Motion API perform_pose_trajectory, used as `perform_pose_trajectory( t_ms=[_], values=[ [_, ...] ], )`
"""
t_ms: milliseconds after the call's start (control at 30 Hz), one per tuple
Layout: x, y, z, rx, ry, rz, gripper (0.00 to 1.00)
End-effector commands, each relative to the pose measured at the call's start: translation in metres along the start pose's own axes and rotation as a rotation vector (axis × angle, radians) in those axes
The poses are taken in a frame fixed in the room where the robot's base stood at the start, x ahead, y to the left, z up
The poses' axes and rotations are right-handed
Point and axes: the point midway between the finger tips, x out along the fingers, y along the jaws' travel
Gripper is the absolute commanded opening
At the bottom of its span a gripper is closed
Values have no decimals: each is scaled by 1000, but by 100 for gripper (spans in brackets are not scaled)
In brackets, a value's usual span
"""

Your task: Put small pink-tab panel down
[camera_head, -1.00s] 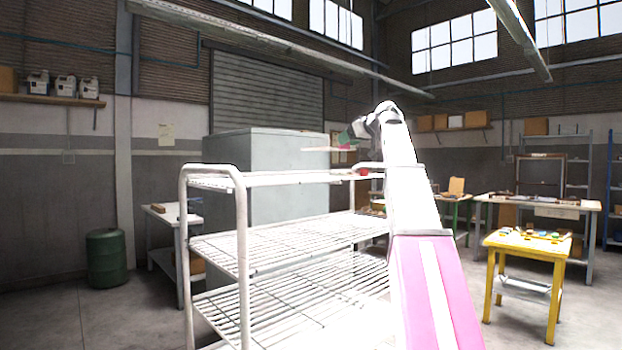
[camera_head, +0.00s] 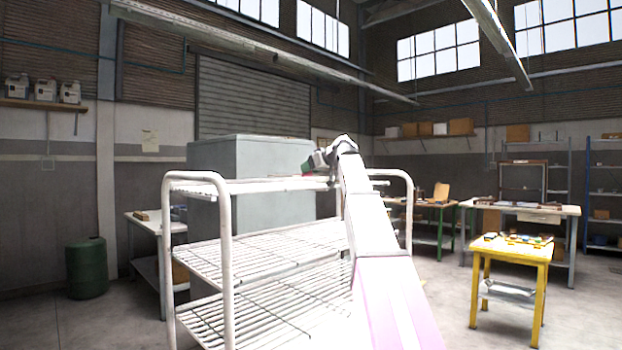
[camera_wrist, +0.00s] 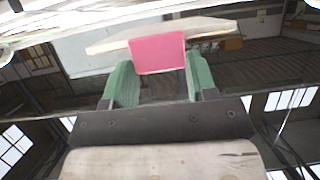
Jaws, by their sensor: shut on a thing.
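The small panel shows in the wrist view as a thin pale board (camera_wrist: 112,40) with a pink tab (camera_wrist: 158,54). My gripper (camera_wrist: 160,74) has green fingers on both sides of the tab and is shut on it. In the head view my gripper (camera_head: 314,163) is over the top shelf of the white wire rack (camera_head: 228,245), towards its far side. The panel is small and pale there, near shelf height. I cannot tell whether it touches the shelf.
A large grey cabinet (camera_head: 250,160) stands right behind the rack. The rack's raised end rails flank its top shelf. A yellow table (camera_head: 512,250) with small items stands to the right, a green drum (camera_head: 86,268) to the left. The rack's visible lower shelves look empty.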

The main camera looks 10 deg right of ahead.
Motion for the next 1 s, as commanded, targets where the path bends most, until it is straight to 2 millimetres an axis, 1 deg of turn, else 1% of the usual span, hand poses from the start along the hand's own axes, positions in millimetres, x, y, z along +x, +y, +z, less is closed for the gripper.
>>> perform_pose_trajectory(
  t_ms=[100,200,300,567,600,633,667,1000],
  values=[
    [6,-1,17,1,-1,0,28],
    [11,-1,29,1,0,0,28],
    [13,0,32,0,1,0,28],
    [13,0,33,0,1,0,28],
    [13,0,33,0,0,0,62],
    [13,0,33,0,0,0,72],
    [13,0,33,0,0,0,78],
    [11,0,32,0,0,0,78]
  ],
)
